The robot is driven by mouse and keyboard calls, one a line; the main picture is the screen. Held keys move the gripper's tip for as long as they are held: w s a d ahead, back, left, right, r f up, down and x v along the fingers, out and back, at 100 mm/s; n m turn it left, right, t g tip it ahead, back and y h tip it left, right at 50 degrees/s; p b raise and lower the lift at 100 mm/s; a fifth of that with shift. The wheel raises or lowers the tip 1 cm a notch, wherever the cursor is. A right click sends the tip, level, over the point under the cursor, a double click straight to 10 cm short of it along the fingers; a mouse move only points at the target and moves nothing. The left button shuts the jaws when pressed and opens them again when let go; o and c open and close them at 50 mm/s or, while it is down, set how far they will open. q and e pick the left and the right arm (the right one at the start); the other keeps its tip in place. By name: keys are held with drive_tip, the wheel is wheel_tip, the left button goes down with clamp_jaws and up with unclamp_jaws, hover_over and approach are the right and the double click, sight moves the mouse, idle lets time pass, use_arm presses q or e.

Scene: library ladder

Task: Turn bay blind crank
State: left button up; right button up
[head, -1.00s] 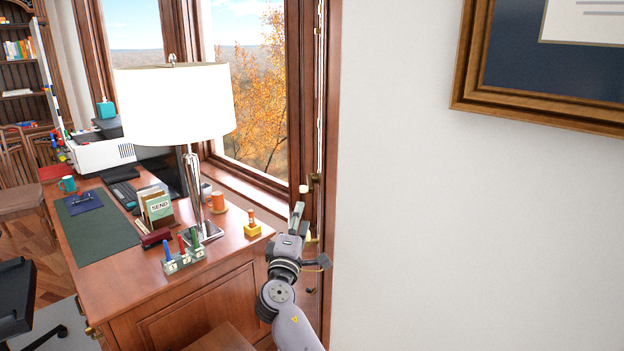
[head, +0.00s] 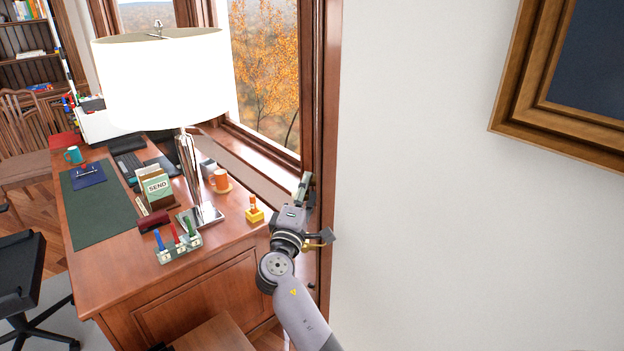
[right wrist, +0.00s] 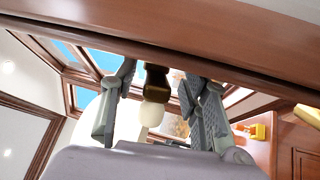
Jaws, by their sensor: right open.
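The bay blind crank shows in the right wrist view as a dark brass arm with a cream knob (right wrist: 154,113), against a wooden window member. My right gripper (right wrist: 157,108) is open, with one grey finger on each side of the knob. A gap shows between each finger and the knob, so the gripper is not closed on it. In the head view my right gripper (head: 304,187) is at the right-hand window post (head: 322,130), and the crank is hidden behind it. My left gripper is not in view.
A bare white wall and a picture frame (head: 530,110) are on the right.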

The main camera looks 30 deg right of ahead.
drive_tip(key=shift+a+r, duration=0.15)
drive_tip(key=shift+r, duration=0.05)
clamp_jaws()
idle(0.5)
